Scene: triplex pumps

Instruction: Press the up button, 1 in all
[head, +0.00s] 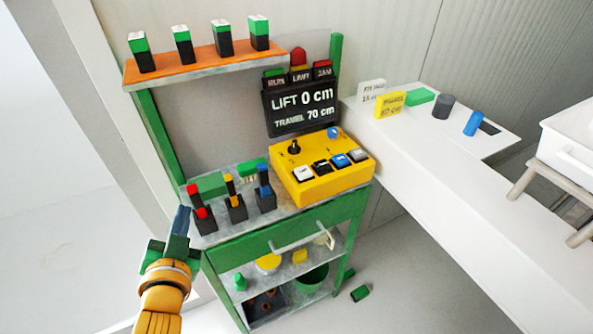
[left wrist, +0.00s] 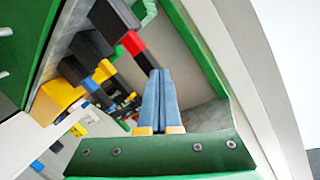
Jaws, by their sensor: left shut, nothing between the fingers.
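The yellow control box (head: 322,187) sits on the green bench's top at its right side. Its front row holds a white button (head: 303,174), a black button (head: 321,166), a blue button (head: 339,160) and a pale grey button (head: 357,155). Their markings are too small to read, so I cannot tell which is up. A dark display (head: 302,107) behind reads "LIFT 0 cm" and "TRAVEL 70 cm". My left gripper (head: 183,211) is shut and empty at the bench's left front corner, well left of the box. Its blue fingers also show in the left wrist view (left wrist: 158,74). My right gripper is out of view.
Black blocks with red (head: 202,213), yellow (head: 235,201) and blue (head: 265,191) parts stand between my left gripper and the box. An orange shelf (head: 205,65) with several green-topped blocks hangs above. A white table (head: 430,190) extends right. A green piece (head: 360,293) lies on the floor.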

